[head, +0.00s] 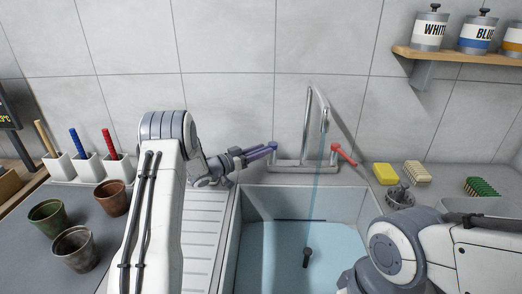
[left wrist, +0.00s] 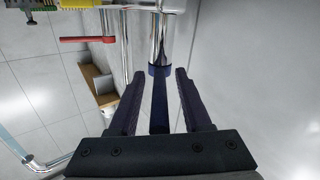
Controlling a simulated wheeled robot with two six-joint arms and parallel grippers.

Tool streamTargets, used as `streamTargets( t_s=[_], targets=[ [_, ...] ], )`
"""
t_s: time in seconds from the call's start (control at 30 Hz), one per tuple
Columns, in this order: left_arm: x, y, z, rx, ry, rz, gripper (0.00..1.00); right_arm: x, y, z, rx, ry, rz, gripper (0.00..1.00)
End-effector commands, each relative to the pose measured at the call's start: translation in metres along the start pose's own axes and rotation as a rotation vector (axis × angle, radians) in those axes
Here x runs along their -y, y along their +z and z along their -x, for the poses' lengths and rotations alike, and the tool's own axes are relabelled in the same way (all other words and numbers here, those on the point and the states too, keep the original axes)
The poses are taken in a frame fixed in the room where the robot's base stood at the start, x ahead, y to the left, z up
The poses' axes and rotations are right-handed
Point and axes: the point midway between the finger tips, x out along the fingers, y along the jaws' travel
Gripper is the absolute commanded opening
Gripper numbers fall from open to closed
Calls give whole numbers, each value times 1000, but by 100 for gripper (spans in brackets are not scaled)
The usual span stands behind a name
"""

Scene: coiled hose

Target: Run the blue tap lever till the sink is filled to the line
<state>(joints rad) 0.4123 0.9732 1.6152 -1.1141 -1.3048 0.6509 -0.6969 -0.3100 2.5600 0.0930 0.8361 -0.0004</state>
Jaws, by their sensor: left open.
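The blue tap lever (left wrist: 160,105) lies between the two dark fingers of my left gripper (left wrist: 157,88). The fingers are open, with a gap on each side of the lever. In the head view my left gripper (head: 258,154) reaches the left end of the chrome tap (head: 310,120), and its fingers mostly hide the lever. A thin blue stream (head: 319,185) runs from the spout into the sink (head: 370,200). Light blue water (head: 285,265) covers the sink floor. A dark line (head: 300,220) marks the back wall, close to the water's far edge.
A red lever (head: 344,154) is on the tap's right side. A dark knobbed object (head: 307,258) shows in the water. A yellow sponge (head: 385,174) and brushes lie right of the sink. Pots (head: 73,249) stand at left. The ribbed drainboard (head: 205,230) is clear.

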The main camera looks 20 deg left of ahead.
Motion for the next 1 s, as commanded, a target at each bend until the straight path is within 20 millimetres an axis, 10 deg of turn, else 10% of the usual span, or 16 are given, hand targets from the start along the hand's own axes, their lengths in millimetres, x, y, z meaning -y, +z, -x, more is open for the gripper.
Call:
streamTargets(
  t_s=[0.17,0.33,1.0],
  targets=[
    [0,0,0,0,0,0,48,0,0,0,0,0,0,50],
    [0,0,0,0,0,0,0,0,0,0,0,0,0,50],
    [0,0,1,0,-1,0,0,0,0,0,0,0,0,50]
  ],
)
